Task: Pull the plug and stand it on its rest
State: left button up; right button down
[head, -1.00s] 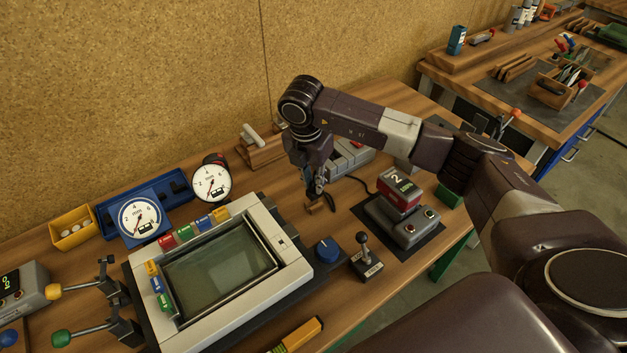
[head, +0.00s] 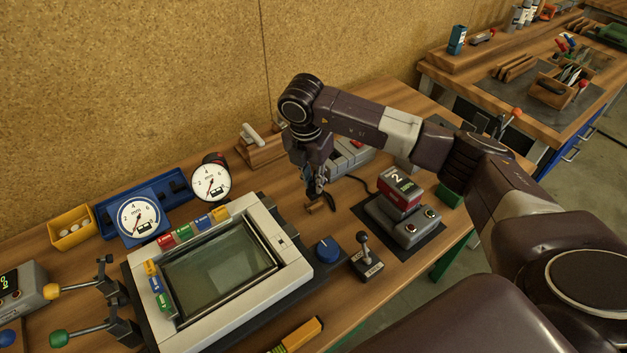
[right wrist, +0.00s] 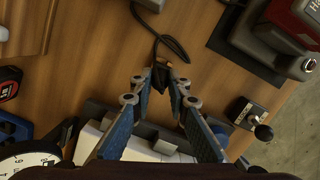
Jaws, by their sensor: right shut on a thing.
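My right gripper (head: 318,194) points down low over the bench, right of the framed glass panel. In the right wrist view its fingers (right wrist: 160,82) close on a small black plug (right wrist: 160,72) with a dark cord (right wrist: 174,45) curving away from it. In the head view a small brown piece (head: 316,204) with a dark part shows at the fingertips; I cannot tell whether it is the rest or whether the plug touches it. A grey socket block (head: 350,156) stands behind, partly hidden by my arm. My left gripper is out of view.
The glass panel's pale frame (head: 283,240) is close on the left. A blue knob (head: 326,250), a small lever (head: 365,258) and a grey box with a red top (head: 400,195) stand nearby. Dial gauges (head: 210,180) are further left. Bare wood surrounds the fingertips.

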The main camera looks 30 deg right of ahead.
jog(key=shift+f, duration=0.1)
dwell(0.8)
jog(key=shift+f+b, duration=0.35)
jog(key=shift+b, duration=0.2)
jog(key=shift+f+b, duration=0.85)
jog(key=shift+f, duration=0.2)
jog(key=c, duration=1.8)
grip_release()
jog(key=shift+r, duration=0.1)
jog(key=shift+o, duration=0.2)
notch_tip(320, 180, up, 12)
jog(key=s+a, duration=0.1)
jog(key=shift+a, duration=0.3)
